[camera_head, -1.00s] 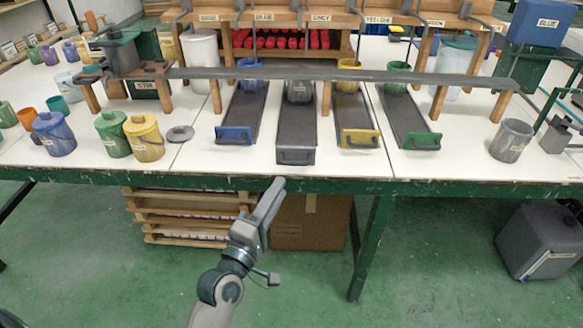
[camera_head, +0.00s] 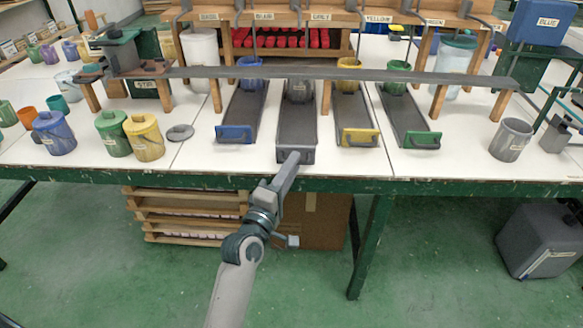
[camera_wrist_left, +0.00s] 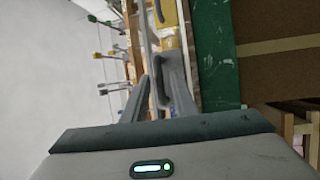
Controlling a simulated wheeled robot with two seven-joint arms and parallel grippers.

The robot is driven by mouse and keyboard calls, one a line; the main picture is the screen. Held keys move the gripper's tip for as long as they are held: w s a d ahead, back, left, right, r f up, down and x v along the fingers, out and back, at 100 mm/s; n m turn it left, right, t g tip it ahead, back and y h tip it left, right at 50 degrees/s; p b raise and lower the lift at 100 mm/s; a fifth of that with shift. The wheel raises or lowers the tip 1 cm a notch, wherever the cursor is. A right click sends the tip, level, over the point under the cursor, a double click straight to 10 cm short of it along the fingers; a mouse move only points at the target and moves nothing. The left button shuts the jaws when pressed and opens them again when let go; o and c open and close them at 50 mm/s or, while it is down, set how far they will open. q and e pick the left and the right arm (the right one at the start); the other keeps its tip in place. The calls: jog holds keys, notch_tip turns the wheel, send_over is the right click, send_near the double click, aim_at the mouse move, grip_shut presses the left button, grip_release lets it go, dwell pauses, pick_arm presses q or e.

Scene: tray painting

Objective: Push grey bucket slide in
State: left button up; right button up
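The grey slide (camera_head: 297,125) is a long dark tray, third from the right among the slides. Its front end sticks out nearer the table edge than its neighbours. The grey bucket (camera_head: 299,88) stands at its far end, partly hidden by the long rail. My left gripper (camera_head: 291,160) is at the slide's front panel and handle, overlapping them; whether it touches cannot be told. In the left wrist view its two fingers (camera_wrist_left: 156,95) are apart, with a narrow gap between them. My right gripper is not in view.
A blue slide (camera_head: 235,134) lies to the left; a yellow slide (camera_head: 357,138) and a green slide (camera_head: 420,140) lie to the right. A grey rail (camera_head: 420,77) crosses above them. Lidded pots stand at left, including a yellow one (camera_head: 145,138). A grey cup (camera_head: 511,140) stands at right.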

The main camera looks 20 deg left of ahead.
pick_arm(q)
grip_shut()
jog(key=shift+w+a, duration=0.25)
jog(key=shift+w, duration=0.6)
jog(key=shift+w+a, duration=0.2)
jog(key=shift+w, duration=0.65)
jog(key=shift+w+a, duration=0.15)
jog(key=shift+w, duration=0.25)
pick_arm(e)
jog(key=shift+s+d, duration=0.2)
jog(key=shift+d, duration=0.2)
